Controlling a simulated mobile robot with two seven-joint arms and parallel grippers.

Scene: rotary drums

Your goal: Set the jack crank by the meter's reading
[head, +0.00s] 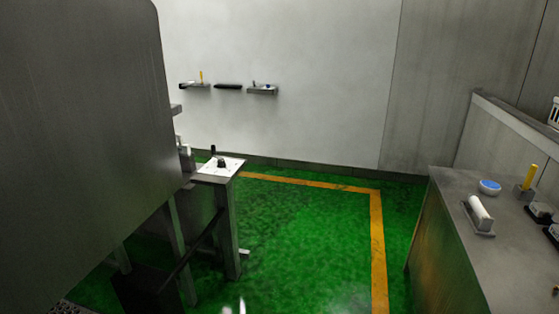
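No part is clearly recognisable as the jack crank. A small grey stand (229,210) at left centre carries a white plate (208,168) with a dark knob (221,163) on it. No meter face can be read in this view. Dark boxy devices (540,213) sit on the counter at the right, too small to make out. Neither of my grippers can be clearly made out. A small pale shape (242,306) shows at the bottom edge, and I cannot tell what it is.
A large grey metal panel (80,130) blocks the left side. The counter (460,185) at the right holds a white roll (480,212), a blue bowl (490,187) and a yellow-handled item (529,177). Small wall shelves (262,91) hang behind. Green floor (310,225) between is open.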

